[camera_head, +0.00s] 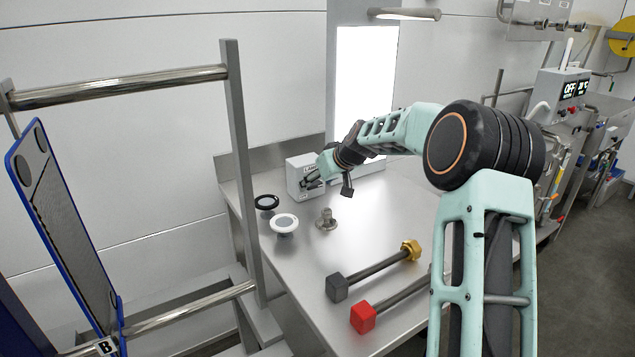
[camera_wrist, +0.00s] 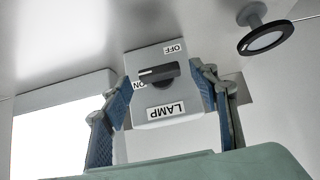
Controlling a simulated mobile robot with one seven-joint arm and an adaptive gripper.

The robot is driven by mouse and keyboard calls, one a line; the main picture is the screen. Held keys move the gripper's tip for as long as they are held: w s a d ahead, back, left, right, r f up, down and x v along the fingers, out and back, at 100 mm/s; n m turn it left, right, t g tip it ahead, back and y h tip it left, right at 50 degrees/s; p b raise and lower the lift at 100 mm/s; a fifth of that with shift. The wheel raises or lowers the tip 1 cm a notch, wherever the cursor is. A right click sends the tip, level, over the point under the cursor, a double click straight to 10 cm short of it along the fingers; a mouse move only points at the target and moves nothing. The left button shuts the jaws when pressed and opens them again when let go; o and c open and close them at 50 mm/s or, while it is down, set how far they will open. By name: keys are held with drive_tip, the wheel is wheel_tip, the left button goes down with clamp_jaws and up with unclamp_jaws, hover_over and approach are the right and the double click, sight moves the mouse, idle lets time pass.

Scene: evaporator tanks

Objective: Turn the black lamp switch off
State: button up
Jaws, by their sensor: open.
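The lamp switch box (camera_head: 294,176) is a small light grey box at the back of the metal table. In the wrist view the box (camera_wrist: 150,53) appears upside down with LAMP, ON and OFF labels. Its black switch knob (camera_wrist: 160,75) lies sideways in that view, its white mark toward the ON label. My gripper (camera_head: 314,175) is at the box front, partly hiding it in the head view. In the wrist view my gripper (camera_wrist: 163,86) is open, with one finger on each side of the knob. Whether a finger touches the knob or box, I cannot tell.
A bright white panel (camera_head: 366,80) stands behind the table. Black (camera_head: 266,202) and white (camera_head: 284,223) round discs and a metal fitting (camera_head: 327,220) stand near the box. Black-ended (camera_head: 338,288) and red-ended (camera_head: 364,317) bars lie in front. A metal frame (camera_head: 242,170) rises at left.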

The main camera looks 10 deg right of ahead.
sight(320, 186)
drive_tip(key=c, duration=1.2)
drive_tip(key=shift+o, duration=0.2)
drive_tip(key=shift+w+d+m+g+y+p, duration=0.15)
drive_tip(key=shift+d+m+g+y, duration=0.1)
drive_tip(key=shift+m+y, duration=0.25)
drive_tip(key=shift+d+m+g+y+p, duration=0.15)
drive_tip(key=shift+m+g+y, duration=0.15)
drive_tip(key=shift+y, duration=0.4)
drive_tip(key=y, duration=0.1)
drive_tip(key=m+y+p, duration=0.1)
drive_tip(key=m+y, duration=0.1)
drive_tip(key=y, duration=0.1)
drive_tip(key=shift+w+d+f+g, duration=0.2)
drive_tip(key=shift+d+f+g, duration=0.15)
drive_tip(key=shift+d, duration=0.05)
drive_tip(key=m+y, duration=0.1)
drive_tip(key=f+y, duration=0.1)
drive_tip(key=m+y+b, duration=0.1)
drive_tip(key=shift+w+d+f+m+y, duration=0.1)
drive_tip(key=shift+d+f+m+y, duration=0.05)
drive_tip(key=shift+d+m+y, duration=0.15)
drive_tip(key=m+y+b, duration=0.2)
drive_tip(key=b, duration=0.1)
drive_tip(key=shift+f, duration=0.3)
drive_tip(key=shift+m+y+b, duration=0.4)
drive_tip(key=shift+y+b, duration=0.2)
drive_tip(key=shift+r, duration=0.1)
